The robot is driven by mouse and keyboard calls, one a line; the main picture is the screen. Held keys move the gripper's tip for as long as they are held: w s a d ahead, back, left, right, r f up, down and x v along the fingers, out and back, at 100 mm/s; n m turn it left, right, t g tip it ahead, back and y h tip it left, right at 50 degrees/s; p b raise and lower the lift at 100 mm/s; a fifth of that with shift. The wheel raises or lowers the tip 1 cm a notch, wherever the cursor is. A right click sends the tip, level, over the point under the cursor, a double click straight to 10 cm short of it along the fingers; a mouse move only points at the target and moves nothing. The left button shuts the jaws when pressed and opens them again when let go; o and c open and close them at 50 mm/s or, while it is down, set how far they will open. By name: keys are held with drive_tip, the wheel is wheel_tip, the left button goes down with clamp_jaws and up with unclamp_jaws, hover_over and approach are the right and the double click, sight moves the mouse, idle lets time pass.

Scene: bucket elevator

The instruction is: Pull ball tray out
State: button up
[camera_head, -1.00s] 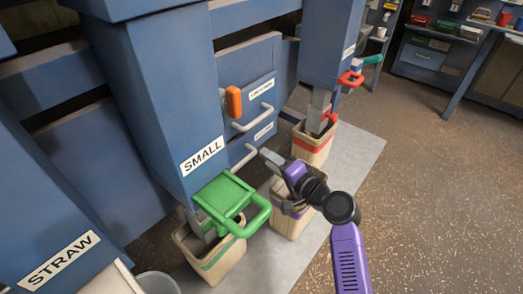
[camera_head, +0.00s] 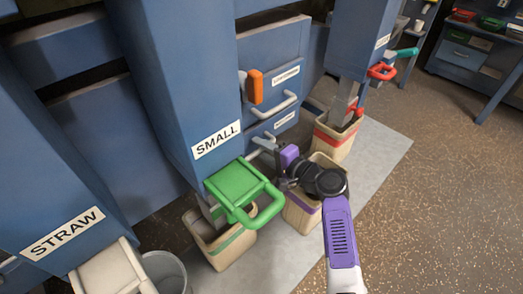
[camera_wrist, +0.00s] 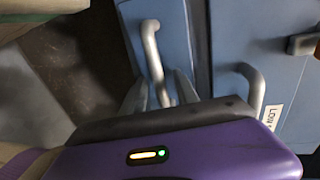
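A blue lower drawer front (camera_head: 262,127) with a small white label sits under a larger blue panel. I cannot read its label, so I cannot be sure that it is the ball tray. A grey bar handle (camera_wrist: 152,50) on a blue front shows in the wrist view, its near end running between my fingers. My gripper (camera_wrist: 160,88) appears open, one finger on each side of that handle; contact is not clear. In the head view my gripper (camera_head: 262,146) is at the lower drawer's handle, which it partly hides.
A green lever (camera_head: 240,187) and a bin (camera_head: 215,240) are left of my arm. Purple-banded (camera_head: 300,209) and red-banded (camera_head: 335,140) bins stand close by. Floor on the right is clear.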

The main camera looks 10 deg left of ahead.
drive_tip(key=shift+a, duration=0.1)
clamp_jaws()
idle(1.4)
